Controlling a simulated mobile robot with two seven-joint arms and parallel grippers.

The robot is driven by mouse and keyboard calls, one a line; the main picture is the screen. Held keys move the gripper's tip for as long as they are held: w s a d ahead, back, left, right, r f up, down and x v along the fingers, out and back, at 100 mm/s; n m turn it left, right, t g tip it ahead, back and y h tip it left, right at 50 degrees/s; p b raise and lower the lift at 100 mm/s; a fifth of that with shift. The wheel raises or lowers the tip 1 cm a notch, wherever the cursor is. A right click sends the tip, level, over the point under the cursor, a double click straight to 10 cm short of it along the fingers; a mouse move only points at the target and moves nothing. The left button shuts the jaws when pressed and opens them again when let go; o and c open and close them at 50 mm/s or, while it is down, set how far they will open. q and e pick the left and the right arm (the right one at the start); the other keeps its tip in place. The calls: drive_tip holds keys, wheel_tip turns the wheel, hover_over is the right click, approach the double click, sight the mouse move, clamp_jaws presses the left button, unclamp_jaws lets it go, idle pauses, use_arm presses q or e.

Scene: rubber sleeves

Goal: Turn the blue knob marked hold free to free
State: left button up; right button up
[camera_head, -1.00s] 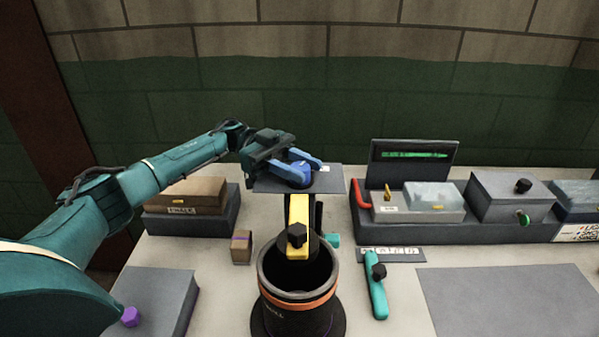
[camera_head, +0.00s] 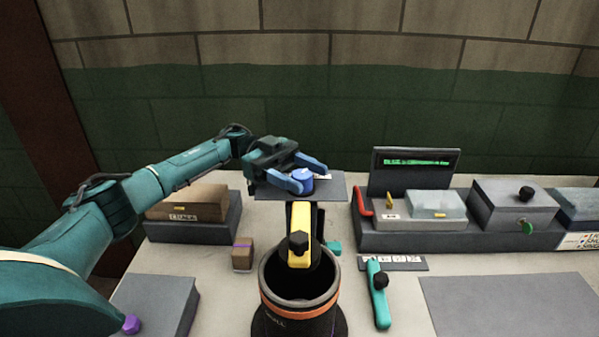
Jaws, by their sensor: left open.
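The blue knob (camera_head: 304,180) stands on a dark grey plate (camera_head: 333,188) at the back middle of the table. My left gripper (camera_head: 307,173) comes in from the left with its two blue fingers open, one on the near side and one on the far side of the knob. I cannot tell whether the fingers touch it. A small white label shows at the plate's right, partly hidden and too small to read. My right gripper is not in view.
A black cup with an orange band (camera_head: 300,292) and a yellow piece (camera_head: 300,236) stand in front of the plate. A teal handle (camera_head: 377,293) lies right of the cup. A console with a screen (camera_head: 415,165) and grey boxes fills the back right. A grey mat (camera_head: 505,305) is bare.

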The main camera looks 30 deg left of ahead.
use_arm(q)
drive_tip(key=b+v, duration=0.2)
drive_tip(key=v, duration=0.5)
drive_tip(key=shift+a+b, duration=0.25)
drive_tip(key=shift+b, duration=0.15)
